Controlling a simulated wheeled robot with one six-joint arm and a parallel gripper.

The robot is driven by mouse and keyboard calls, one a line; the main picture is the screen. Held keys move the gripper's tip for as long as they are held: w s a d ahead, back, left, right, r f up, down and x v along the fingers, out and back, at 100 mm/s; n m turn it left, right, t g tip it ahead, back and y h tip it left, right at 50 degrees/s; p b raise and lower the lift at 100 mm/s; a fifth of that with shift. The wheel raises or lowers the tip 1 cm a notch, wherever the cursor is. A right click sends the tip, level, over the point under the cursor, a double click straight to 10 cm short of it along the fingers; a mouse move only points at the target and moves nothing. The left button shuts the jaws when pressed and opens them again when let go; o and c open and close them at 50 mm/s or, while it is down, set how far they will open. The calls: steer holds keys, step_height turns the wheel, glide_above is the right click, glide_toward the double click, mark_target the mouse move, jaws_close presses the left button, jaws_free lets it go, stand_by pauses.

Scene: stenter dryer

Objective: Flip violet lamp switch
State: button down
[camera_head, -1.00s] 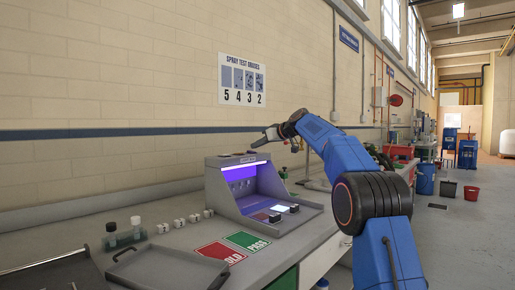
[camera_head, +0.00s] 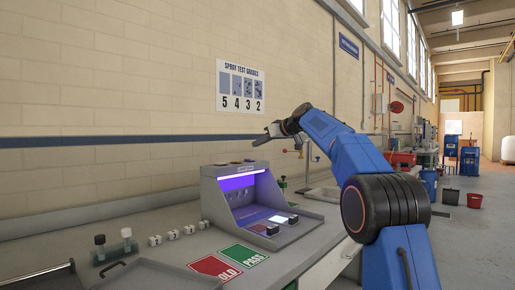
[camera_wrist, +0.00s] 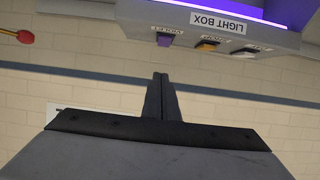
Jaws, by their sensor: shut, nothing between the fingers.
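The grey light box (camera_head: 213,197) stands on the bench with a violet glow inside. Small switches on its top edge are too small to tell apart in the head view. In the wrist view the box appears upside down, with a "LIGHT BOX" label (camera_wrist: 218,22). The violet switch (camera_wrist: 164,39) is the leftmost in its row there. My gripper (camera_head: 268,136) is shut and empty, above and slightly right of the box in the head view. Its fingertips (camera_wrist: 161,77) point towards the violet switch, apart from it in the picture.
An amber switch (camera_wrist: 208,44) and a paler switch (camera_wrist: 246,51) sit beside the violet one. Small dark-and-pale blocks lie in the box. Red (camera_head: 214,267) and green (camera_head: 238,253) mats, bottles (camera_head: 127,240) and a tray (camera_head: 165,278) lie on the bench. The wall stands behind.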

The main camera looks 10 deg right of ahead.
steer(key=s+d+r, duration=0.1)
steer(key=s+d, duration=0.4)
steer(key=s, duration=0.1)
steer(key=shift+s, duration=0.4)
